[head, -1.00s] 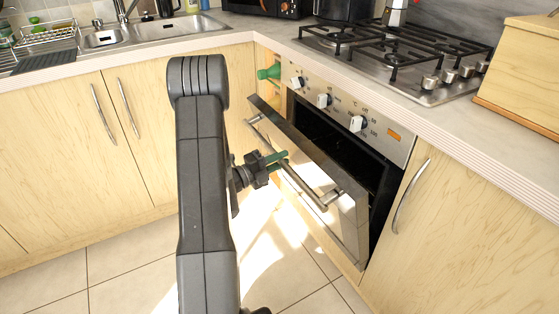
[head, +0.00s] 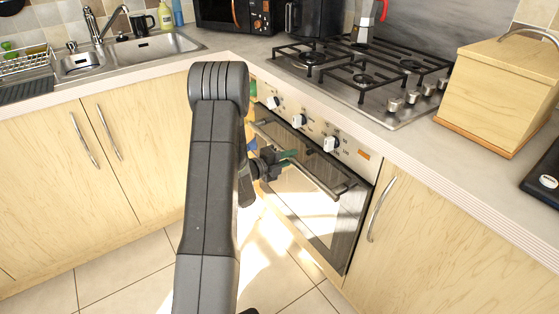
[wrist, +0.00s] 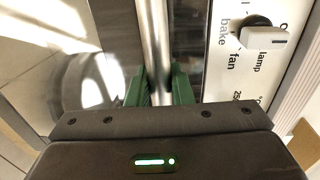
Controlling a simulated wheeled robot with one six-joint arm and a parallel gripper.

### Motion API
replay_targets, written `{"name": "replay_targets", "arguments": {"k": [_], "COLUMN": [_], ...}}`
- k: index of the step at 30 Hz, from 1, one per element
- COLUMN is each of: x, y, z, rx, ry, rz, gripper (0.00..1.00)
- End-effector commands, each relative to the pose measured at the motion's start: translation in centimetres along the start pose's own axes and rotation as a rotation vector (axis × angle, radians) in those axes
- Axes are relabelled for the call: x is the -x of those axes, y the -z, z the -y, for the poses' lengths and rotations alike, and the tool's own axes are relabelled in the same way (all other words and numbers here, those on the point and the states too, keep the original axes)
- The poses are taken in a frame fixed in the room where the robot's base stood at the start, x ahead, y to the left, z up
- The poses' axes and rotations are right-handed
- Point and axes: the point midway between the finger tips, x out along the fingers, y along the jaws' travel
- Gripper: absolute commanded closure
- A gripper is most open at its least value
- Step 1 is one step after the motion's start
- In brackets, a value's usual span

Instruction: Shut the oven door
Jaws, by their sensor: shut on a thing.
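The oven door (head: 303,205) is upright in the head view, against or very nearly against the oven front; a small gap cannot be ruled out. Its metal handle bar (head: 325,182) runs across the top of the door. My gripper (head: 290,155) is at the handle's left part, with green fingers. In the wrist view the handle bar (wrist: 154,40) passes between the green fingers of my gripper (wrist: 160,85), which are shut on it. The control panel (wrist: 262,60) with a white knob lies close beside the door.
The hob (head: 365,80) and worktop are above the oven. Cabinet doors flank it, with a curved handle (head: 381,209) to the right. A wooden bread box (head: 495,90) stands on the worktop. The tiled floor in front is clear.

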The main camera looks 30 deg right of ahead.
Motion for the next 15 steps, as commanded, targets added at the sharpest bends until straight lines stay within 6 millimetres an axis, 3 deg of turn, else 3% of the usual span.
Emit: {"name": "replay_targets", "arguments": {"k": [2,3,5,15], "x": [0.15,0.17,0.17,0.46], "y": [-0.05,-0.05,-0.04,-0.04], "z": [-0.24,-0.25,-0.25,-0.17], "rx": [0.002,0.002,0.002,0.002], "ry": [-0.003,-0.003,-0.003,-0.002], "rz": [0.003,0.003,0.003,0.002], "gripper": [1.00,0.74,0.62,0.61]}}
